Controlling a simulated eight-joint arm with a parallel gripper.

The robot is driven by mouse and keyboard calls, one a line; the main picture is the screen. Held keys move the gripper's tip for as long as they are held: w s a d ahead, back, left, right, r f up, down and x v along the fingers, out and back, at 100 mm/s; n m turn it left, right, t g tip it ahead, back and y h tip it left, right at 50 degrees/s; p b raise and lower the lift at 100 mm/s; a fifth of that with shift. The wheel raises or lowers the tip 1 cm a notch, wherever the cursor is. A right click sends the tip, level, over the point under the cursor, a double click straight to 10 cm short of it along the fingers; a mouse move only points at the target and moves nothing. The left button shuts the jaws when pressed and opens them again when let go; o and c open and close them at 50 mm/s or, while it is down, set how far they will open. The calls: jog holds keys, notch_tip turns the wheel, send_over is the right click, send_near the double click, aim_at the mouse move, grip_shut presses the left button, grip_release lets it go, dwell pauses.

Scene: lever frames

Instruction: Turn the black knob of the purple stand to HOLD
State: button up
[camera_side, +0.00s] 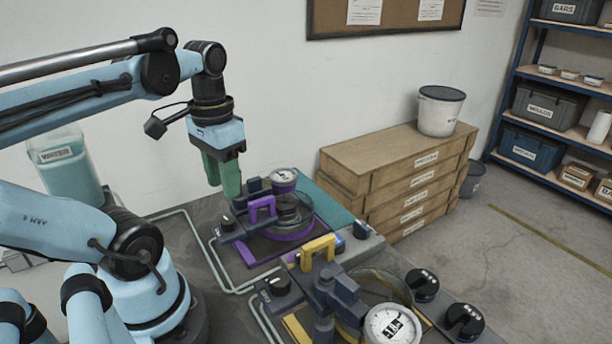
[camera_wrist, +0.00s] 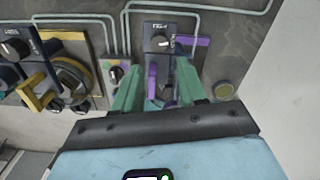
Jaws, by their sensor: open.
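The purple stand (camera_side: 248,252) is left of centre in the side view, with a purple lever handle (camera_side: 262,206). Its black knob (camera_side: 227,222) sits on a grey box at the stand's front left corner. In the wrist view the black knob (camera_wrist: 158,43) is beyond the fingertips, with a pale mark on it. The lettering above it is too small to read. My gripper (camera_side: 226,192) points down over the stand's back left, above and apart from the knob. In the wrist view my gripper (camera_wrist: 158,78) is open and empty, green fingers either side of the purple handle (camera_wrist: 153,82).
A yellow-handled stand (camera_side: 318,248) with its own black knob (camera_side: 278,285) and a white gauge (camera_side: 393,325) stands nearer the camera. A gauge (camera_side: 284,179) rises behind the purple handle. Grey pipes run along the bench. Wooden drawers (camera_side: 400,180) stand to the right.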

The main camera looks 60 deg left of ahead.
notch_tip(320, 180, up, 4)
jog(key=shift+r, duration=0.1)
dwell(0.4)
